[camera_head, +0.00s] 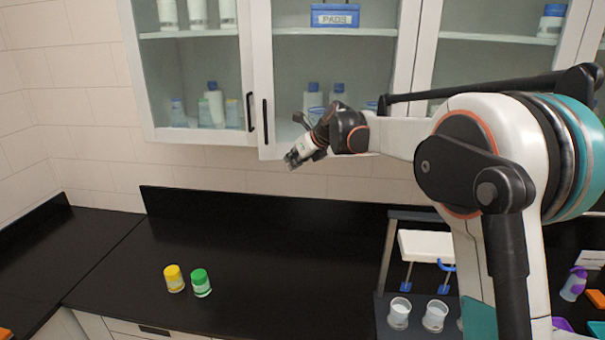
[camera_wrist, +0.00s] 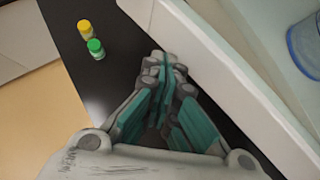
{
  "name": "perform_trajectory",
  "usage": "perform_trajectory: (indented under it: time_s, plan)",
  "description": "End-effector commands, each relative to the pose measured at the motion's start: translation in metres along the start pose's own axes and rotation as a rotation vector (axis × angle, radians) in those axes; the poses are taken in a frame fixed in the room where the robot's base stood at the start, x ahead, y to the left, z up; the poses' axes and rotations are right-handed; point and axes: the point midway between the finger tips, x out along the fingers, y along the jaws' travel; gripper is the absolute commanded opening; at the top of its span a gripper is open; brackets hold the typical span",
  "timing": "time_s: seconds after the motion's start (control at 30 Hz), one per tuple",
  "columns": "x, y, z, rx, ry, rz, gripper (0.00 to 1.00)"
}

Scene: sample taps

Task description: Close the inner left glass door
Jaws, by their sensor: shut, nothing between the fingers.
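The inner left glass door (camera_head: 262,60) is the second wall-cabinet door from the left, with a white frame and a black bar handle (camera_head: 265,121) on its left side. Its lower left corner hangs lower in the picture than the outer left door (camera_head: 247,60), so it looks slightly ajar. My gripper (camera_head: 291,160) is shut and empty at the door's bottom rail, right of the handle. In the wrist view my gripper (camera_wrist: 165,68) is beside a long white cabinet or door edge (camera_wrist: 215,60). I cannot tell whether they touch.
A yellow-capped jar (camera_head: 174,279) and a green-capped jar (camera_head: 201,283) stand on the black counter (camera_head: 270,255). A rack (camera_head: 425,245) with cups stands at the right, below my arm. Bottles (camera_head: 215,104) stand behind the glass. The counter's middle is clear.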

Motion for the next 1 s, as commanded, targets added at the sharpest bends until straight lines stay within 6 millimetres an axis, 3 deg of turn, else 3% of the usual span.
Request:
perform_trajectory:
  time_s: [0.2,0.43,1.0]
  plan:
    - [0.026,-0.024,0.025,0.0,0.0,0.0,0.0]
    - [0.043,-0.044,0.04,0.001,0.0,0.0,0.0]
    - [0.054,-0.057,0.05,0.001,0.0,0.0,0.0]
